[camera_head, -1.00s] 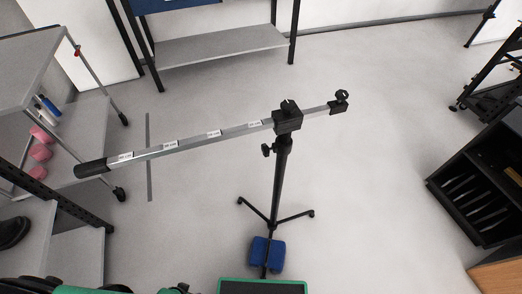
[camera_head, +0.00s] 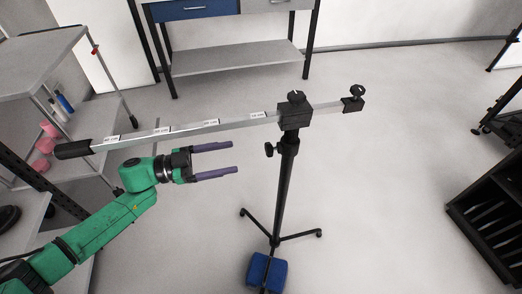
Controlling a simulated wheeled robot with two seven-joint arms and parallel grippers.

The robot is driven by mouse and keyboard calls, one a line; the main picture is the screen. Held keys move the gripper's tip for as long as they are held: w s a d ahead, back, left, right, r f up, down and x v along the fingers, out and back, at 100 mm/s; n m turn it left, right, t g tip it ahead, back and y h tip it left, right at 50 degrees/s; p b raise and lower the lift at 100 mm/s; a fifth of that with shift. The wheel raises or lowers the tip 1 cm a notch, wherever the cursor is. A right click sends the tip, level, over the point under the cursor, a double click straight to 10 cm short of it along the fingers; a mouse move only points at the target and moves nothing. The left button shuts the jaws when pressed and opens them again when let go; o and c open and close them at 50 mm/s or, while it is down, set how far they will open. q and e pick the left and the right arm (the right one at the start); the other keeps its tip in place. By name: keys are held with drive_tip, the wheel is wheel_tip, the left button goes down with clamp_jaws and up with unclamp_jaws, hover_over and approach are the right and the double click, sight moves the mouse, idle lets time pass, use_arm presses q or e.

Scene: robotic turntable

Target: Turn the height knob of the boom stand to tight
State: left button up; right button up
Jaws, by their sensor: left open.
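The boom stand has a black upright post (camera_head: 284,185) on a tripod foot (camera_head: 277,240). Its silver boom (camera_head: 190,129) runs across from a black end grip at the left to a small clamp at the right. The height knob (camera_head: 269,149) is a small black knob on the left side of the post, just below the boom's clamp block (camera_head: 295,116). My left gripper (camera_head: 234,157) is open and empty, its two purple fingers pointing right toward the knob. The fingertips are a short way left of the knob and appear apart from it. My right gripper is not in view.
The boom passes just above my left gripper in the picture. A blue weight (camera_head: 266,272) sits at the stand's foot. Grey shelving (camera_head: 38,66) stands at the left, a workbench (camera_head: 237,55) at the back and a black rack (camera_head: 490,215) at the right. Floor around the stand is clear.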

sight(266, 150)
use_arm(q)
drive_tip(key=x, duration=1)
drive_tip(key=shift+p, duration=0.35)
drive_tip(key=shift+a, duration=0.1)
clamp_jaws()
